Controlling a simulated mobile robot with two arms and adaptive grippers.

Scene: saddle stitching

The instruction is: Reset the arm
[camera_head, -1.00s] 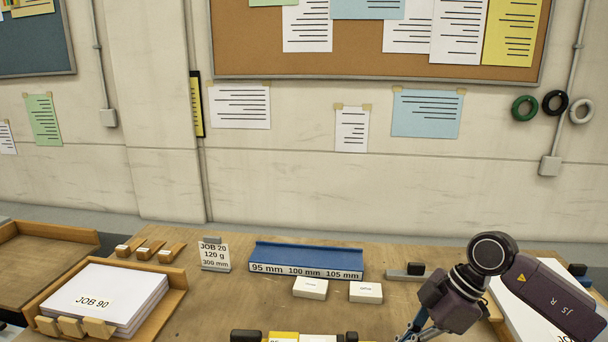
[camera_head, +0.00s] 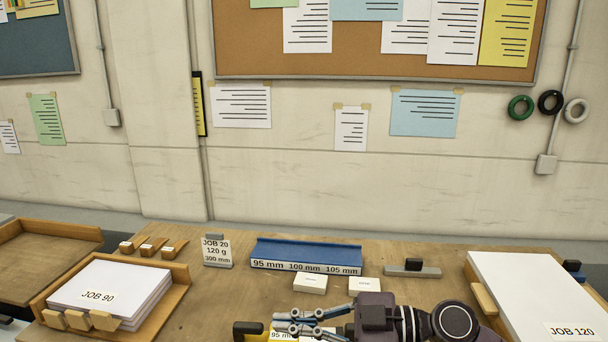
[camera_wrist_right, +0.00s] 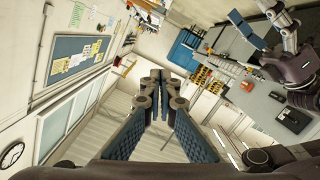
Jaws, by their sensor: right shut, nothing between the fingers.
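My right gripper (camera_head: 282,324) is low in the head view, over the front part of the wooden table (camera_head: 205,283), with its fingers pointing left. Its fingers are shut with nothing between them. My left gripper does not show in the head view.
A JOB 90 paper stack (camera_head: 105,290) sits in a wooden tray at left, a JOB 120 stack (camera_head: 535,290) at right. A blue rack (camera_head: 305,252) with size labels stands at the back. Two small white boxes, one the left box (camera_head: 310,283), are before it.

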